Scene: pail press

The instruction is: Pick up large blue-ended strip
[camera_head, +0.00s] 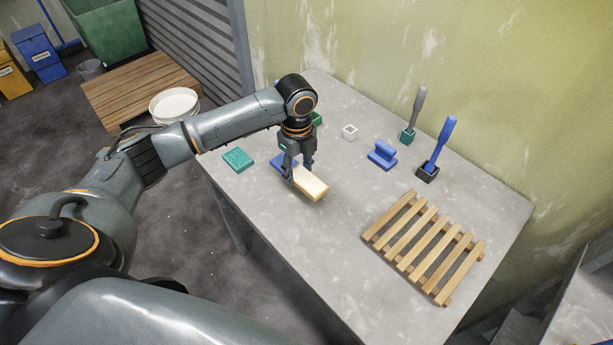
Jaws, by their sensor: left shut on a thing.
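The large blue-ended strip (313,185) is a pale beige bar on the grey table, near its left edge. A blue part (279,160) shows behind the fingers, in line with the bar, and looks like its blue end. My left gripper (298,171) points down over the strip and is shut on it near the middle. The fingers hide the strip's middle part. I cannot tell whether the strip touches the table or is slightly above it. My right gripper is not in view.
A teal sponge-like block (238,160) lies left of the gripper. A small white square piece (350,131), a blue block with a grip (382,156) and two upright brushes, grey (414,110) and blue (440,145), stand behind right. A wooden slatted rack (424,247) lies front right.

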